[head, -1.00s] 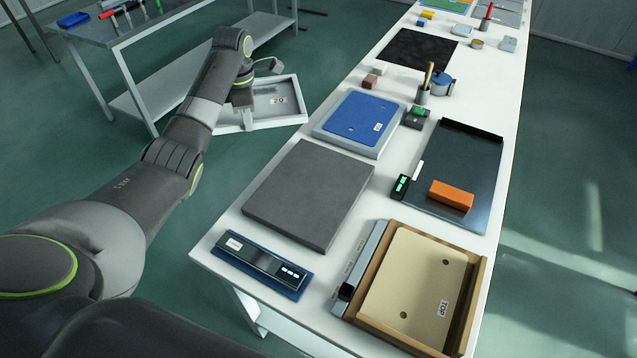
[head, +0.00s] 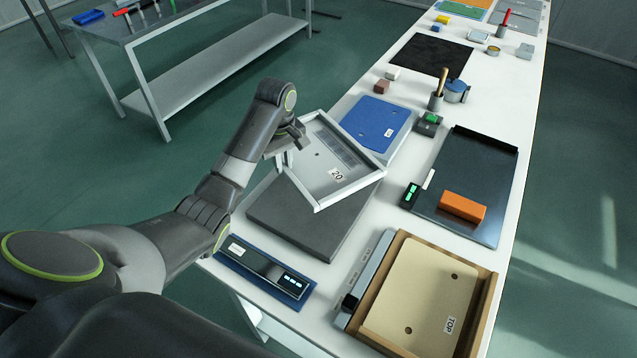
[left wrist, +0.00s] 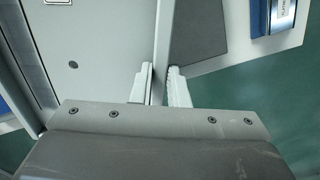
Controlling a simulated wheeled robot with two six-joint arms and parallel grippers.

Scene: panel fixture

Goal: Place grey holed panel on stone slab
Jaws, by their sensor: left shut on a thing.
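The grey holed panel (head: 322,148), a rimmed plate labelled 20, is held tilted over the stone slab (head: 290,228). It hides the slab's far part, and its far edge overlaps the blue panel in the picture. Whether it touches the slab I cannot tell. My left gripper (head: 284,152) is shut on the panel's left rim. In the left wrist view the fingers (left wrist: 160,88) pinch that rim, with the panel's face (left wrist: 95,50) to the left and the dark slab (left wrist: 198,30) to the right. My right gripper is not in view.
A blue panel (head: 378,122) lies behind the slab. A blue-based device (head: 265,268) lies in front, and a wooden tray with a cream panel (head: 425,290) stands at front right. A dark tray (head: 470,180) holds an orange block (head: 462,208).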

